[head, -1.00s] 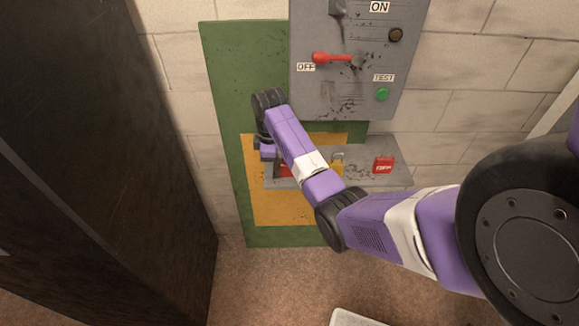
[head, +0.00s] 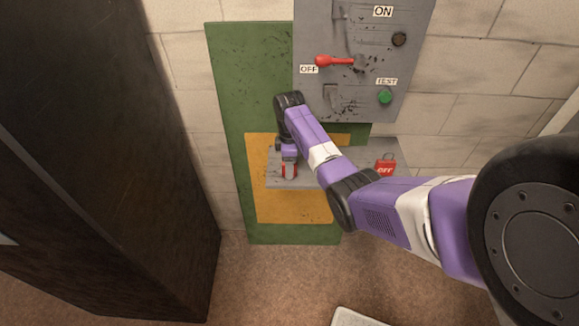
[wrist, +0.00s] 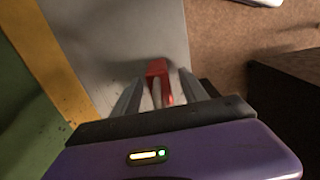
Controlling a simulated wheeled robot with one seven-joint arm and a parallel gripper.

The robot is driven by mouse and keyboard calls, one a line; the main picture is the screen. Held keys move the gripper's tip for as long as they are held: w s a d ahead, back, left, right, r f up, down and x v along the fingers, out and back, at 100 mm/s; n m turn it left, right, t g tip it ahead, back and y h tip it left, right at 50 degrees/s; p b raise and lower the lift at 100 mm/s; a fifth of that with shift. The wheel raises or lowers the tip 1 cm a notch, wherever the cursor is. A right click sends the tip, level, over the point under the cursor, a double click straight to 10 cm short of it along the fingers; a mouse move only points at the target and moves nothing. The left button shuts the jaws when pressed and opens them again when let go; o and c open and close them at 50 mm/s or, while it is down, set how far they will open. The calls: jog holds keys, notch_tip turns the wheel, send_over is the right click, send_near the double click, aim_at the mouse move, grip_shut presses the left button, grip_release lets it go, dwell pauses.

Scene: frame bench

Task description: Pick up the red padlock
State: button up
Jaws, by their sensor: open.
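A red padlock (wrist: 158,68) stands on the grey shelf (wrist: 150,20); in the wrist view its body lies between my two finger tips, with a pale rod-like part running back toward my palm. In the head view only slivers of red show around my gripper (head: 289,168), which points down at the left part of the shelf. My gripper, also in the wrist view (wrist: 162,78), is open, its fingers on either side of the padlock. I cannot tell whether either finger touches it.
A second red lock-like item (head: 385,166) with white lettering sits at the shelf's right. My arm hides the shelf's middle. A grey switch panel (head: 350,100) hangs above, with a red lever (head: 335,61) and green button (head: 385,97). A dark cabinet (head: 100,170) stands left.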

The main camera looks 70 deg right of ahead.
jog(key=shift+f, duration=0.2)
grip_shut()
jog(key=shift+r, duration=0.1)
